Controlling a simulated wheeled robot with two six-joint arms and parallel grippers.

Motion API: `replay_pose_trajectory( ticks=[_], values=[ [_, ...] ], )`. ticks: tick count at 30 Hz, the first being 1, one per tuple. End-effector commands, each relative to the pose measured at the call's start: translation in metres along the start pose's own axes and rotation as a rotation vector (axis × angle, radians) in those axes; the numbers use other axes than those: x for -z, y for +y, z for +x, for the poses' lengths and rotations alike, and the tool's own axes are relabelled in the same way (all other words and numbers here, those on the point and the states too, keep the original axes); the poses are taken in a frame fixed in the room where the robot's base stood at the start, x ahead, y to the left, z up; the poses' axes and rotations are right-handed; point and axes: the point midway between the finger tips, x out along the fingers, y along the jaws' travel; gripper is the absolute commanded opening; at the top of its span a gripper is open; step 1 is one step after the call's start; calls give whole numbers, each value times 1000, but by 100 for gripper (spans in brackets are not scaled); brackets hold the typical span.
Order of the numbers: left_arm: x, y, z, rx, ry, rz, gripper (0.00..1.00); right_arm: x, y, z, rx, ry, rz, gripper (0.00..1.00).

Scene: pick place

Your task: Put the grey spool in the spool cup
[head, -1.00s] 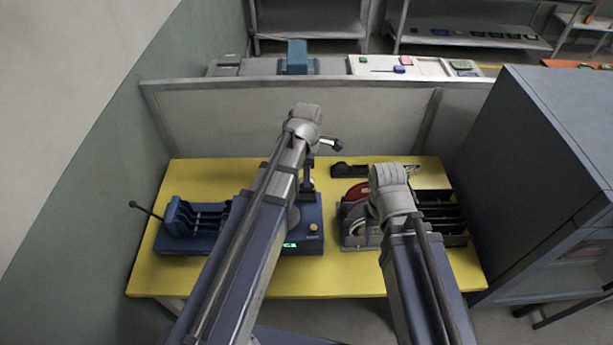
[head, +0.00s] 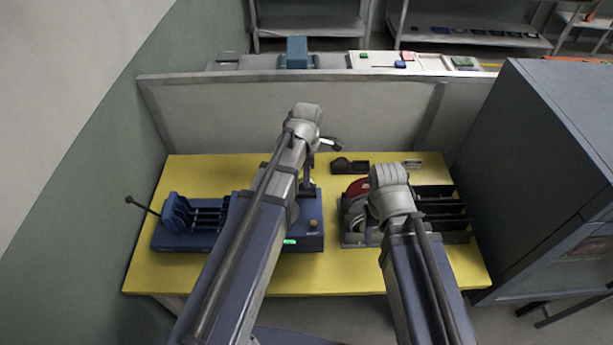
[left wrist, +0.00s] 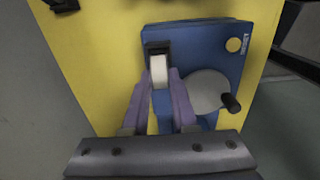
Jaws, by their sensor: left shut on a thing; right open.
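My left gripper (left wrist: 157,92) shows in the left wrist view, pointing down over a blue machine (left wrist: 200,40). Its two purple fingers are closed around a narrow pale piece (left wrist: 158,69) in front of a black block. I cannot tell whether this piece is the grey spool. A grey disc with a black knob (left wrist: 207,90) sits on the machine beside the fingers. In the head view the blue machine (head: 312,242) is partly behind my left arm. My right gripper's fingers are hidden behind its arm. I cannot clearly make out the spool cup.
A grey holder (head: 354,240) with a red disc (head: 357,186) and black slots stands at right. A blue rack with a lever (head: 185,242) is at left. A small black object (head: 350,166) lies behind. The yellow table (head: 205,280) is bare in front; a panel stands behind, a cabinet at right.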

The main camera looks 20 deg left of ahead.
Motion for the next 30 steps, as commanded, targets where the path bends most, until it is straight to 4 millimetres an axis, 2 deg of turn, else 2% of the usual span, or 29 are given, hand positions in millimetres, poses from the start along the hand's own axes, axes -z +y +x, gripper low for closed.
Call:
replay_pose_trajectory(
  ticks=[14, 30],
  values=[
    [0, 0, 3, 0, 0, 0, 0, 0, 0, 3, 0, 0, 0, 50],
    [0, 0, 16, 0, 0, 0, 0, 1, -2, 16, 0, 0, 0, 50]
  ],
)
